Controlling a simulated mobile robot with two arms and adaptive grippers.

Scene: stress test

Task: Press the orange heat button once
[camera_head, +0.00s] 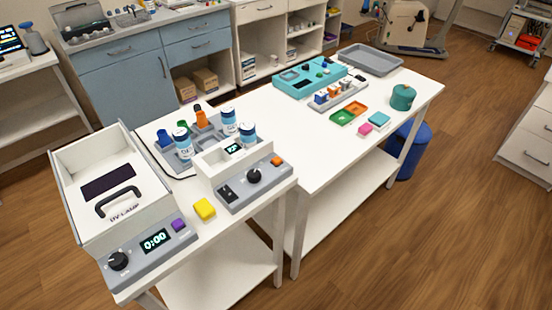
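The orange heat button (277,160) is a small raised block at the right end of a sloped grey control panel (240,194). The panel also bears a black knob (254,176) and a small black switch (227,193). It fronts a white device with a small lit display (234,148) on the near table. Nothing covers or touches the orange button. Neither of my grippers is in view.
A white UV lamp box (76,185) with a timer reading 0:00 (155,241) and a purple button (178,225) stands at left. A yellow block (204,209) lies between the devices. Several bottles stand behind the heat device. The longer white table (300,155) has bare room.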

